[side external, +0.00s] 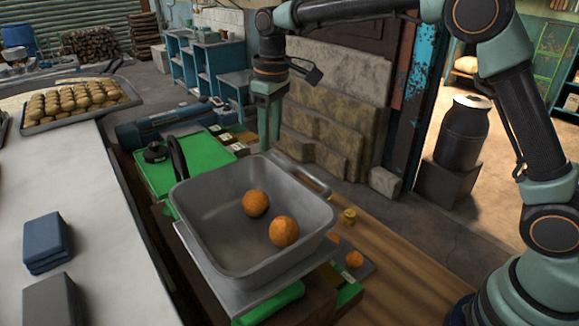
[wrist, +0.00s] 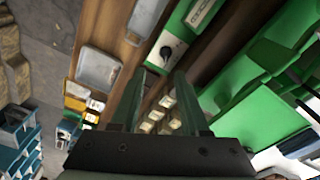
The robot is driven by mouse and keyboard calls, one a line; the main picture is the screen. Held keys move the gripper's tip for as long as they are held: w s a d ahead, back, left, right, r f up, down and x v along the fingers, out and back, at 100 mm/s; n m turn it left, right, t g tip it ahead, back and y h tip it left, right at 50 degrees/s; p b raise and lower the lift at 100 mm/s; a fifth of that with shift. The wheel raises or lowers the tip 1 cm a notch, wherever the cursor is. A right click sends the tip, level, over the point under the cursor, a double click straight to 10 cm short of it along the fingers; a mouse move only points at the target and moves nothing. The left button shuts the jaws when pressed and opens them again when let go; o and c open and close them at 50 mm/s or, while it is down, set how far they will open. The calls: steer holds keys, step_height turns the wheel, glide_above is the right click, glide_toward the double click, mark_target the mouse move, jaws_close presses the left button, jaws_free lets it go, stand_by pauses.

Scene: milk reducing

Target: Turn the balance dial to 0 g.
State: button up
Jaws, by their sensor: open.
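A round black dial (wrist: 168,51) with a small pale mark sits on a light plate on the green balance body in the wrist view. Its setting is too small to read. My gripper (wrist: 160,76) is open and empty, its two fingers apart, with the dial just beyond the fingertips in the picture. I cannot tell the height gap. In the side view my gripper (side external: 264,150) points down behind the grey tub (side external: 215,232), which holds two orange balls (side external: 256,203). The tub hides the dial there.
Several small pale blocks (wrist: 162,112) show between my fingers, and a grey tray (wrist: 98,68) lies left of them. A green box (side external: 180,176) with a black knob (side external: 156,152) stands left of the tub. Stone slabs (side external: 325,120) lean behind my gripper.

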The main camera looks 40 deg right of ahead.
steer(key=shift+n+g, duration=0.4)
steer(key=f, duration=0.5)
steer(key=w+a+f, duration=0.1)
steer(key=f, duration=0.4)
steer(key=w+a+f, duration=0.1)
steer(key=f, duration=0.5)
steer(key=shift+a+f, duration=0.1)
steer(key=shift+a, duration=0.15)
jaws_close()
